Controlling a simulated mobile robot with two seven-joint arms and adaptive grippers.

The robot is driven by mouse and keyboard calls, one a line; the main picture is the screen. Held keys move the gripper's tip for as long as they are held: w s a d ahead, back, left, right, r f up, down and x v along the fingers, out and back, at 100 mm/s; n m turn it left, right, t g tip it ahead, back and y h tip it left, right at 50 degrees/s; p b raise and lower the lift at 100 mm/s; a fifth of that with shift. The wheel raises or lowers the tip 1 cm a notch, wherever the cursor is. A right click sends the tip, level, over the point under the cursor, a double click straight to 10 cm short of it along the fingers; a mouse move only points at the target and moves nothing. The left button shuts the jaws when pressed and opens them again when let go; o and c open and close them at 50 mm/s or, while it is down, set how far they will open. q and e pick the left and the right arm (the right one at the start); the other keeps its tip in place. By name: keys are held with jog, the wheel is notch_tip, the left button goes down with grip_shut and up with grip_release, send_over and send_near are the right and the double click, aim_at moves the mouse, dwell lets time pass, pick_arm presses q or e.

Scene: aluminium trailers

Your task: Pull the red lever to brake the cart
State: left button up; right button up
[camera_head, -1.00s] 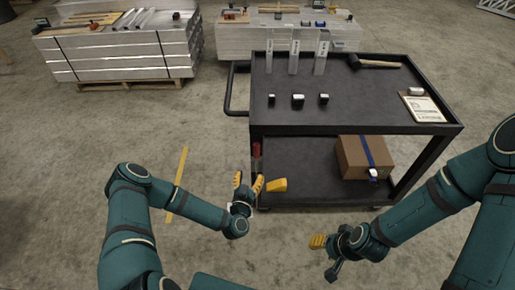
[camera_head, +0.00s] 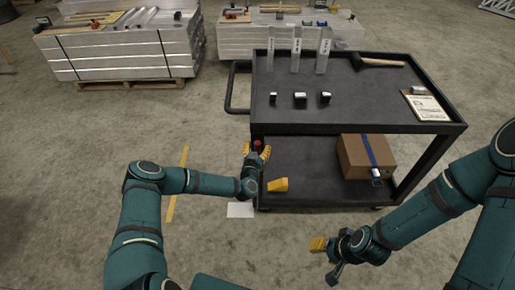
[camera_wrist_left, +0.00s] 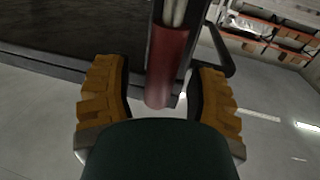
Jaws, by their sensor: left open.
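The red lever (camera_head: 257,145) is on the left front corner of the black cart (camera_head: 350,128). In the left wrist view the red grip (camera_wrist_left: 168,62) hangs from a metal rod, between my two yellow fingers. My left gripper (camera_head: 256,149) is open around the lever, with a gap on each side of it. In the head view the fingers partly hide the lever. My right gripper (camera_head: 325,246) is in front of the cart at the lower right, away from the lever; whether its fingers are apart is unclear.
A yellow block (camera_head: 278,185) and a cardboard box (camera_head: 366,157) sit on the cart's lower shelf. Metal plates, small parts, a mallet (camera_head: 378,61) and a clipboard (camera_head: 426,105) are on top. A white sheet (camera_head: 240,210) lies on the floor by the cart.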

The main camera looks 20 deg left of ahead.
pick_arm(q)
jog(key=shift+w, duration=0.15)
grip_shut()
jog(key=shift+d+r, duration=0.1)
jog(key=shift+d, duration=0.05)
jog(key=w+d+f+m+g+b, duration=0.1)
jog(key=w+d+f+m+b, duration=0.1)
jog(key=d+f+m, duration=0.3)
jog(key=w+d+f+m+g+y+b, duration=0.1)
jog(key=d+f+m+b, duration=0.2)
jog(key=d+m, duration=0.4)
jog(key=shift+w+d+f+m+g+y, duration=0.3)
jog(key=shift+w+f, duration=0.1)
jog(key=shift+f, duration=0.5)
